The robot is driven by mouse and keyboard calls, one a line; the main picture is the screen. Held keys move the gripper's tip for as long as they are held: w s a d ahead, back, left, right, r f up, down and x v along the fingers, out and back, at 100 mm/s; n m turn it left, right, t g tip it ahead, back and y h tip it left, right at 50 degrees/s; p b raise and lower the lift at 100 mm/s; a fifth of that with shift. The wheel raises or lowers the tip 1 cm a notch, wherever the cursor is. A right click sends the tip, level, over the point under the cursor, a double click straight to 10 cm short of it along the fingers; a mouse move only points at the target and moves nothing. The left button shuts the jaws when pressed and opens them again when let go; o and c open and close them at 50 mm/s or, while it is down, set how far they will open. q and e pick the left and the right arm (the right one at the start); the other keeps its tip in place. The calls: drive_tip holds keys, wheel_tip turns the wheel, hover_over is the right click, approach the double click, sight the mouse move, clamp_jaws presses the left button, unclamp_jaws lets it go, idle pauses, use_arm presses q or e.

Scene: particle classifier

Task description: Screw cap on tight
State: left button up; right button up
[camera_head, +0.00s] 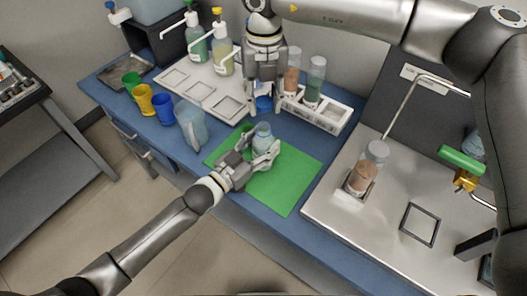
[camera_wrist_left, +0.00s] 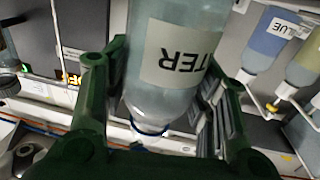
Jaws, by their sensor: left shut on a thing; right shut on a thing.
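A clear bottle (camera_head: 264,136) stands over the green mat (camera_head: 290,184). My left gripper (camera_head: 262,150) is shut around its body from the left. In the left wrist view the bottle (camera_wrist_left: 172,75) sits between the green fingers, and its label reads WATER, upside down in the picture. My right gripper (camera_head: 264,94) points down from above, behind the bottle in the picture, and is shut on a small blue cap (camera_head: 264,104). The cap appears apart from the bottle's top. The fingers partly hide both things.
Green, yellow and blue cups (camera_head: 163,108) and a clear pitcher (camera_head: 191,124) stand to the left. A white rack (camera_head: 322,112) with filled jars stands behind right. A white tray (camera_head: 195,82) with pump bottles lies behind. The mat's right part is clear.

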use_arm(q)
drive_tip(key=shift+c, duration=0.8)
use_arm(e)
hover_over(263, 131)
drive_tip(key=shift+f, duration=2.5)
drive_tip(key=shift+f, duration=0.85)
drive_tip(key=shift+f, duration=0.55)
